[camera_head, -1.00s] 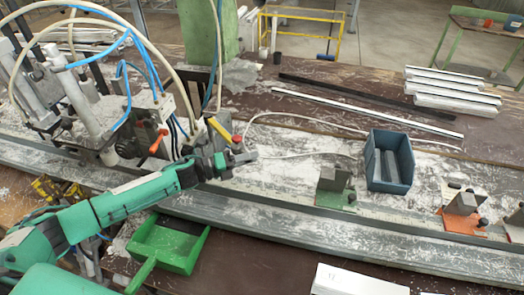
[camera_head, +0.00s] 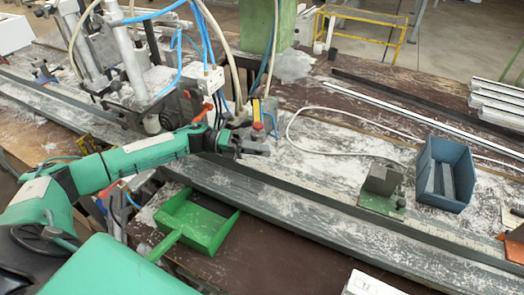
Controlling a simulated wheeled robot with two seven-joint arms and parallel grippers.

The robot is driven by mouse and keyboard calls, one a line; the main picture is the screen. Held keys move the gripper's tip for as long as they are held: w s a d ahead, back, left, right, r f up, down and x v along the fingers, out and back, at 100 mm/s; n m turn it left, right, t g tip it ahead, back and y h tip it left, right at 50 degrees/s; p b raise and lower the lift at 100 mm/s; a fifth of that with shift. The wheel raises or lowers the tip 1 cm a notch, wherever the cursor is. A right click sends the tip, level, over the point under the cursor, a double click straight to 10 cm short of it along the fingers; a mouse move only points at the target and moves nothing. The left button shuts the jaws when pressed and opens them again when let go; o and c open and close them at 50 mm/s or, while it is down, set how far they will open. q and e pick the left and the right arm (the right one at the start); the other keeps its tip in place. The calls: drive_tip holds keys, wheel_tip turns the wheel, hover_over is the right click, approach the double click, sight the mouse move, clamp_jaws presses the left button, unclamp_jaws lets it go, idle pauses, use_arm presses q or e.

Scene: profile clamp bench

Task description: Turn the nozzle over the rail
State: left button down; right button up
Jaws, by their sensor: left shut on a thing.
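My left gripper (camera_head: 254,142) reaches over the bench from the left, beside the clamp unit. It is shut on a small part, which I take to be the nozzle, with a yellow piece (camera_head: 256,109) standing upright and a red end (camera_head: 258,126) below it. The gripper and dark parts hide much of the hold. The long grey metal rail (camera_head: 300,208) runs diagonally along the bench front, just below and in front of the gripper. My right gripper is not in view.
The clamp unit (camera_head: 185,108) with hoses stands left of the gripper. A green dustpan (camera_head: 208,222) is in front of the rail. A dark metal block (camera_head: 383,182) and a blue bin (camera_head: 446,172) stand to the right. A white hose (camera_head: 292,128) loops across the dusty bench.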

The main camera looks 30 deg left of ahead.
use_arm(q)
drive_tip(key=c, duration=1.2)
unclamp_jaws()
drive_tip(key=shift+w, duration=0.1)
drive_tip(key=shift+o, duration=0.2)
drive_tip(key=b+v, duration=0.5)
drive_tip(key=v, duration=0.8)
drive_tip(key=shift+a, duration=0.4)
